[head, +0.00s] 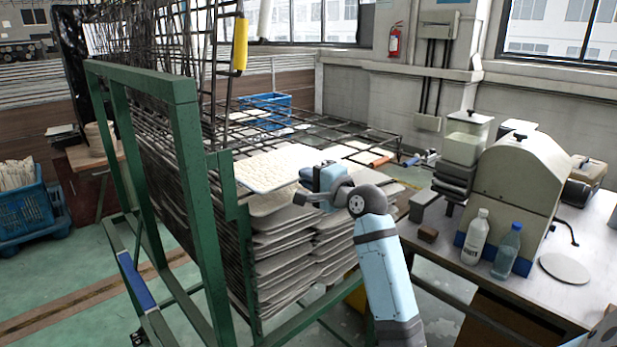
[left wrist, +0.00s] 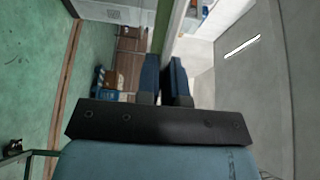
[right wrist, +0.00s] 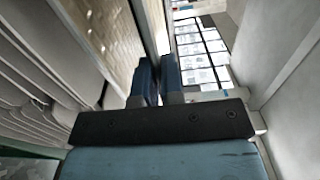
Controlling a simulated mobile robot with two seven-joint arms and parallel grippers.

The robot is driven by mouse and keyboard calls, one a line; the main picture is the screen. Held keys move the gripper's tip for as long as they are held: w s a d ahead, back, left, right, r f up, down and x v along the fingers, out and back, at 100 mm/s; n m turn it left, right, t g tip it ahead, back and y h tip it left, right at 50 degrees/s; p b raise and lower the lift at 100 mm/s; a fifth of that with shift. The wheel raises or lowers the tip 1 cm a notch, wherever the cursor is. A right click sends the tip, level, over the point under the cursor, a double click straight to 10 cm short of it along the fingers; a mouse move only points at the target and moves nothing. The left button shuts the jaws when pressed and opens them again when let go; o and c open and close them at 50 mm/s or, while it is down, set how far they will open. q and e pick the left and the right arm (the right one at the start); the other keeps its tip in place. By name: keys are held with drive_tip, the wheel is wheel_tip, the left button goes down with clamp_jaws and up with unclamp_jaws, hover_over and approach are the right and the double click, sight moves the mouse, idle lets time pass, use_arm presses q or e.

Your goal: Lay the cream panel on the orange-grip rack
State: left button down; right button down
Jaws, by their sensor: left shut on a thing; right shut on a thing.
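The cream panel (head: 268,168) is a thin, textured sheet held above a stack of grey and cream sheets at the green frame. My right gripper (head: 302,194) is shut on its right end. The panel (right wrist: 108,38) also shows in the right wrist view, its edge running between the fingers (right wrist: 158,78). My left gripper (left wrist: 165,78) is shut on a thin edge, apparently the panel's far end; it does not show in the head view. The orange-grip rack is a flat dark wire rack behind the panel, with its orange grip (head: 380,162) at the right.
The green frame (head: 190,150) stands close on the left, with upright wire racks and a yellow grip (head: 240,45) above. On the right, a table (head: 592,262) bears a cream machine (head: 515,180) and two bottles (head: 507,250). A blue crate (head: 25,210) is at far left.

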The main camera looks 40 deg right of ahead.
drive_tip(key=shift+f, duration=0.3)
idle(0.5)
drive_tip(key=c, duration=1.2)
unclamp_jaws()
drive_tip(key=shift+o, duration=0.2)
drive_tip(key=shift+f, duration=0.4)
drive_tip(key=shift+s, duration=0.1)
drive_tip(key=s+p, duration=0.2)
drive_tip(key=s, duration=0.4)
drive_tip(key=shift+s+d, duration=0.3)
drive_tip(key=shift+s, duration=0.05)
idle(0.7)
